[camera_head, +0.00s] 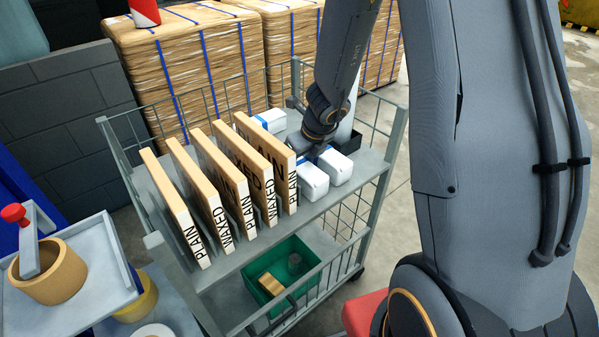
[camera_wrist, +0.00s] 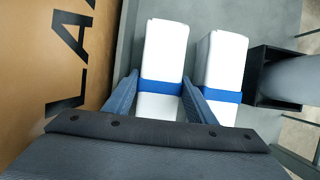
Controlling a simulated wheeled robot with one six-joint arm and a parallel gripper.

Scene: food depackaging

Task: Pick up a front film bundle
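Two white film bundles with blue bands lie side by side on the cart's upper shelf, the left one (camera_head: 311,184) and the right one (camera_head: 338,166). Both show in the wrist view, the left bundle (camera_wrist: 161,55) and the right bundle (camera_wrist: 222,62). My gripper (camera_wrist: 160,88) has one blue-grey finger on each side of the left bundle, near its band. The right finger lies in the gap between the bundles. I cannot tell whether the fingers press on the bundle or stand just clear. In the head view my wrist hides the fingers and the bundles' far ends.
Several upright boards (camera_head: 283,177) labelled PLAIN and WAXED stand left of the bundles. A further white bundle (camera_head: 270,120) lies at the back. A black holder (camera_head: 348,143) with a grey cylinder is close on the right. A green crate (camera_head: 300,246) sits on the lower shelf.

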